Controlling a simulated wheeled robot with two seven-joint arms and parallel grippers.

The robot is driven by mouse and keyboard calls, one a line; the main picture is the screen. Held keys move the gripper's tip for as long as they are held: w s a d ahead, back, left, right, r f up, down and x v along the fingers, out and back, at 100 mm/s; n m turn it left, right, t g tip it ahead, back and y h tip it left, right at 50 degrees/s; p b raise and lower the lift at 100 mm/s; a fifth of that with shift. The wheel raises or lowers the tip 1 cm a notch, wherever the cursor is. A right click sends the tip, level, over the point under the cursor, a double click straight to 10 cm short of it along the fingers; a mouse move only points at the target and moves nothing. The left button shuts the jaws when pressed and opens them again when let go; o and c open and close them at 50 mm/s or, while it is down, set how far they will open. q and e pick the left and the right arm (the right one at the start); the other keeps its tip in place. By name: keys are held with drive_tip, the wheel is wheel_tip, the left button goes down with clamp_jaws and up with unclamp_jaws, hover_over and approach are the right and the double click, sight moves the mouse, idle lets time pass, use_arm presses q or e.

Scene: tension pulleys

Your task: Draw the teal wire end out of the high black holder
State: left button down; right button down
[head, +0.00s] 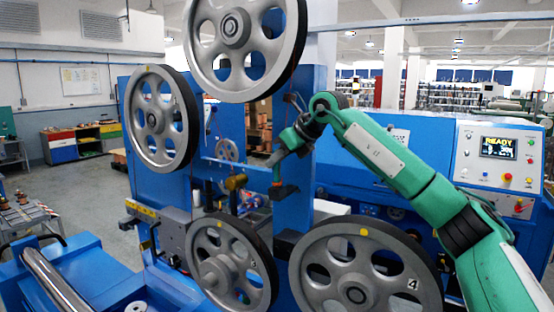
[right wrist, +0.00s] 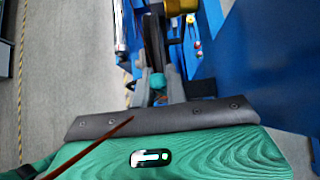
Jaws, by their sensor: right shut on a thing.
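The teal wire end (right wrist: 158,81) shows as a small rounded teal piece between the two grey fingers of my right gripper (right wrist: 161,88) in the right wrist view. The fingers are shut on it. In the head view my right gripper (head: 272,160) is in front of the blue machine frame, its wrist bent down from the green arm. A small teal piece (head: 277,174) shows just under it, above a black holder (head: 284,190). I cannot tell whether the wire end is still seated in the holder. My left gripper is not in view.
Large grey pulleys surround the gripper: two above and left (head: 235,35) (head: 157,115), two below (head: 228,265) (head: 362,275). A brass-coloured cylinder (head: 236,182) is left of the holder. A control panel (head: 499,148) reads READY. A reddish-brown wire (right wrist: 95,145) crosses the wrist view.

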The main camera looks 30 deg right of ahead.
drive_tip(key=shift+r, duration=0.15)
drive_tip(key=shift+r+p, duration=0.45)
drive_tip(key=shift+p, duration=0.05)
idle(0.5)
drive_tip(key=shift+r+p, duration=0.55)
drive_tip(key=shift+r, duration=0.15)
drive_tip(key=shift+r, duration=0.2)
drive_tip(key=shift+r+p, duration=0.4)
drive_tip(key=shift+p, duration=0.1)
